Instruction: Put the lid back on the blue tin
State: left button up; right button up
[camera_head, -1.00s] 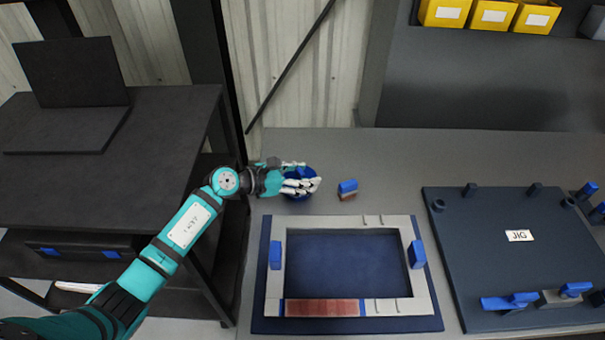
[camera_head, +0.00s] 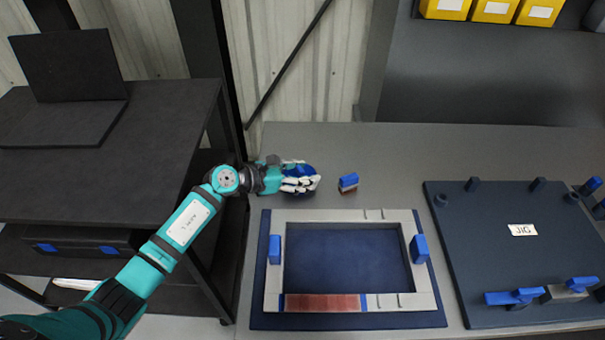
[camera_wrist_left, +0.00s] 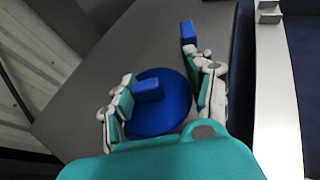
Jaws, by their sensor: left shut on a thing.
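My left gripper (camera_head: 312,182) is shut on a round blue lid with a raised block-shaped handle, at the back left of the bench. In the left wrist view the round blue lid (camera_wrist_left: 167,113) lies between the fingers (camera_wrist_left: 165,88), one finger by the handle and the other by the far rim. In the head view the fingers cover most of the blue lid (camera_head: 300,170). I cannot tell whether the tin's body is beneath it. My right gripper is not in view.
A small blue-topped block (camera_head: 348,181) stands just right of the hand. A grey frame (camera_head: 272,290) on a blue board lies in front. A dark jig board (camera_head: 500,255) lies at right. A dark cart (camera_head: 120,180) stands left. The back of the bench is clear.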

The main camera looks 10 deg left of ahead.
pick_arm(q)
jog(key=shift+w+a+b, duration=0.25)
jog(key=shift+w+b, duration=0.15)
jog(key=shift+w+a+b, duration=0.25)
jog(key=shift+w+b, duration=0.1)
dwell(0.3)
dwell(0.8)
jog(key=shift+f+b, duration=0.2)
jog(key=shift+b, duration=0.15)
dwell(0.6)
jog(key=o, duration=1.3)
jog(key=o, duration=0.4)
